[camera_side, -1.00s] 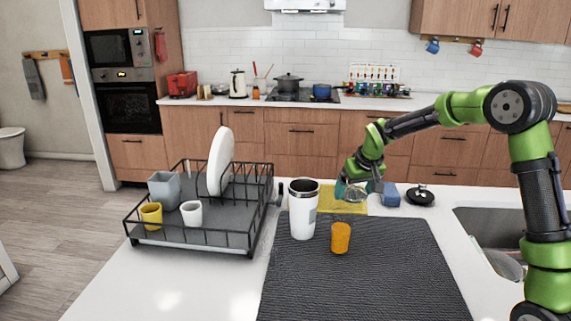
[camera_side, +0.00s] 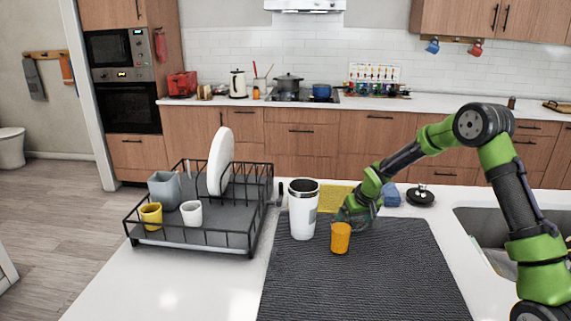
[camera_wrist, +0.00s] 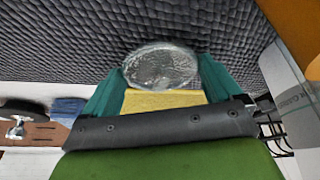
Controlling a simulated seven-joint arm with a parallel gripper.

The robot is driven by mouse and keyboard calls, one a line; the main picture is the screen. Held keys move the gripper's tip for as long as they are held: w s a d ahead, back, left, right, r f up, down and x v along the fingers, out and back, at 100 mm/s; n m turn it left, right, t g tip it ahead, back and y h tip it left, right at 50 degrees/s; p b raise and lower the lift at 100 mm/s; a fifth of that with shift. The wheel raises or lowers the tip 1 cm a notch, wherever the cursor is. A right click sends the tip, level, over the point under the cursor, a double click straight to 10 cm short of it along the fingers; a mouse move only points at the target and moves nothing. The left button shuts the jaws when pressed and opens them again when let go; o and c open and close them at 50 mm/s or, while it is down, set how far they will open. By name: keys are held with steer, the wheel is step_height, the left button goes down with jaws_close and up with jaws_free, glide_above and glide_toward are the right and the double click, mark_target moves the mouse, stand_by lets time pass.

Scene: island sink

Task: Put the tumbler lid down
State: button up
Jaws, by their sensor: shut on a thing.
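The tumbler lid (camera_wrist: 160,66) is a clear, round disc. In the wrist view it sits between the teal fingertips of my gripper (camera_wrist: 158,85), which is shut on it. In the side view my gripper (camera_side: 352,212) is low over the back of the dark ribbed mat (camera_side: 360,280), behind the orange cup and right of the white tumbler. The lid is mostly hidden there, and I cannot tell whether it touches the mat. The white tumbler (camera_side: 302,212) stands upright and open, with a steel rim.
The orange cup (camera_side: 340,238) stands on the mat just in front of my gripper. A yellow cloth (camera_side: 333,194), blue sponge (camera_side: 390,196) and black knobbed disc (camera_side: 420,196) lie behind. A dish rack (camera_side: 245,240) is left, the sink right. The front mat is clear.

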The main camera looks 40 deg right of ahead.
steer(key=shift+f, duration=0.15)
steer(key=o, duration=0.7)
steer(key=v, duration=1.2)
steer(key=s+a+r+t, duration=0.1)
steer(key=s+a+r, duration=0.7)
steer(key=a+r, duration=0.2)
steer(key=s+a+r+t+y, duration=0.1)
steer(key=s+a+y, duration=0.1)
steer(key=s+a, duration=0.2)
steer(key=s+a+r+t+y, duration=0.1)
steer(key=s+a, duration=0.4)
steer(key=s, duration=0.5)
steer(key=shift+a+y, duration=0.2)
steer(key=shift+y, duration=0.2)
